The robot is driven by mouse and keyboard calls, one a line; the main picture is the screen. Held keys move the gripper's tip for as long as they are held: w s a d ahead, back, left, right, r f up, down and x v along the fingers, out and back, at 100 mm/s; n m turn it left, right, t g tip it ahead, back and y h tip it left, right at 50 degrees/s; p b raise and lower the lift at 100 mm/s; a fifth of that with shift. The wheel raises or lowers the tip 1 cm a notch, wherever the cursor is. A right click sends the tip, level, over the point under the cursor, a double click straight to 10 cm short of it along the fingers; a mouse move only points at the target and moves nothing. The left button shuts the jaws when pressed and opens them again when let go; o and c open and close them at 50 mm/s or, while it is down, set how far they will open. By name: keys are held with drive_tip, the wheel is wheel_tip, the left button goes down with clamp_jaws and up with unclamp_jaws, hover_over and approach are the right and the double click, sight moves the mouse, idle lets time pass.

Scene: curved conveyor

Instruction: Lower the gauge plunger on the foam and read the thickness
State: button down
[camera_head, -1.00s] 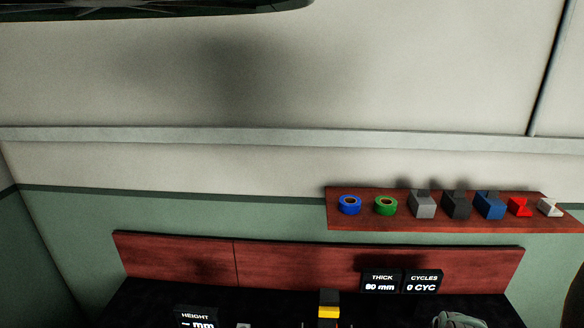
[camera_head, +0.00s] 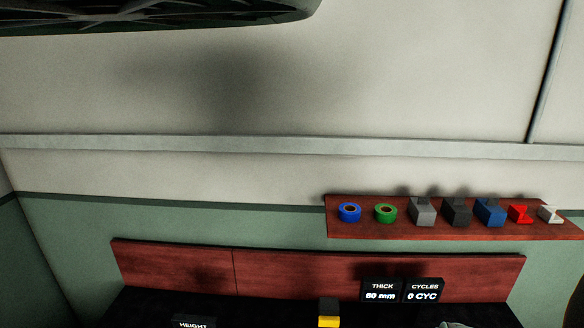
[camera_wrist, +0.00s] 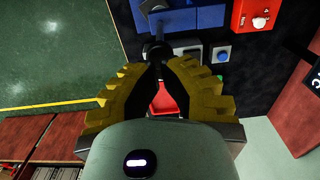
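A dark round knob (camera_wrist: 156,51) with a short stem sits right at the fingertips. I cannot tell whether the fingers clasp it or only stand against it, nor whether it is the gauge plunger. In the head view the THICK display (camera_head: 381,290) reads 80 mm, and the CYCLES display (camera_head: 423,290) beside it reads 0 CYC. The HEIGHT display (camera_head: 194,322) is cut off at the bottom edge. I cannot make out the foam. My gripper is not in the head view.
Blue blocks (camera_wrist: 205,17), a red box with a knob (camera_wrist: 252,14) and a blue button (camera_wrist: 222,56) lie beyond the fingers. A red tray (camera_wrist: 163,99) shows between them. A wall shelf (camera_head: 450,229) holds tape rolls and blocks. A yellow-and-dark block (camera_head: 328,314) stands on the bench.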

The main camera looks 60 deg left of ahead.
drive_tip(key=shift+f+b, duration=0.45)
drive_tip(key=shift+f, duration=0.25)
drive_tip(key=shift+f+b, duration=0.3)
drive_tip(key=shift+f, duration=0.05)
drive_tip(key=shift+f+b, duration=2.1)
drive_tip(key=shift+f, duration=0.55)
drive_tip(key=shift+r+p, duration=2.6)
drive_tip(key=shift+r, duration=1.5)
